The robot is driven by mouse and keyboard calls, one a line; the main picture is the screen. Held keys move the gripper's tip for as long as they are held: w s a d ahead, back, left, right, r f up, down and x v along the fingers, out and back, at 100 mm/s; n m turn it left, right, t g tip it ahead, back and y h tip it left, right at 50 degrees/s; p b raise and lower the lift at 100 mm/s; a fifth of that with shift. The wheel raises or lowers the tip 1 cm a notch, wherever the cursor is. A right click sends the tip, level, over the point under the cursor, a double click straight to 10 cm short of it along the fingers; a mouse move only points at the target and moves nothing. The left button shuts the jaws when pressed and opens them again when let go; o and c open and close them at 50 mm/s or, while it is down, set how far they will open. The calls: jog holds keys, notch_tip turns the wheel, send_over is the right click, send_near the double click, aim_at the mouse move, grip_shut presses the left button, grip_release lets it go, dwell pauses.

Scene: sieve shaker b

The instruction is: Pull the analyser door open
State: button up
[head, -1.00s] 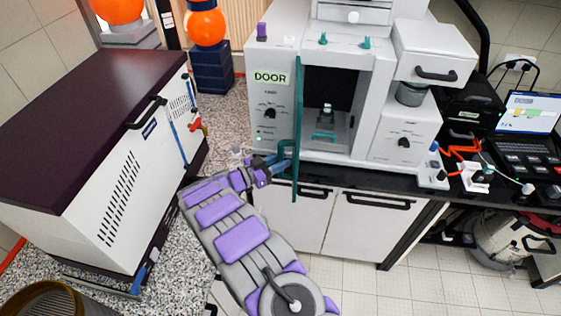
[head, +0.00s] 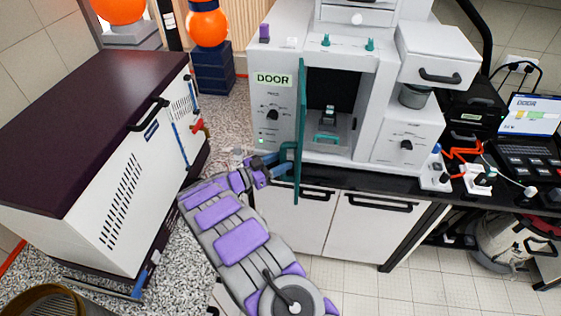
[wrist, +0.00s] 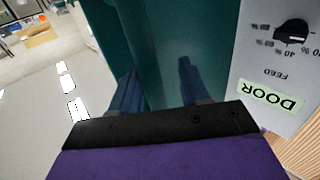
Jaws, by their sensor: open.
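The white analyser (head: 272,95) stands on the black counter, with a green DOOR label (head: 272,79) on its left front panel. Its teal door (head: 300,100) stands swung out, nearly edge-on in the head view, and the dark chamber (head: 338,88) is uncovered. A teal handle (head: 290,148) shows on the door's left side. My gripper (head: 278,163) is at the door's lower left, by the handle. In the wrist view the gripper (wrist: 156,82) has its two blue fingers apart in front of the teal door panel (wrist: 155,35). I cannot tell whether the fingers touch the handle.
A white cabinet with a dark top (head: 90,110) stands to the left of my arm. Inside the chamber is a teal-handled piece (head: 326,137). A laptop (head: 534,112) and cables lie on the right of the counter (head: 350,179). Tiled floor is clear in front.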

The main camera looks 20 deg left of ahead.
jog(key=v, duration=1.7)
jog(key=shift+d, duration=0.15)
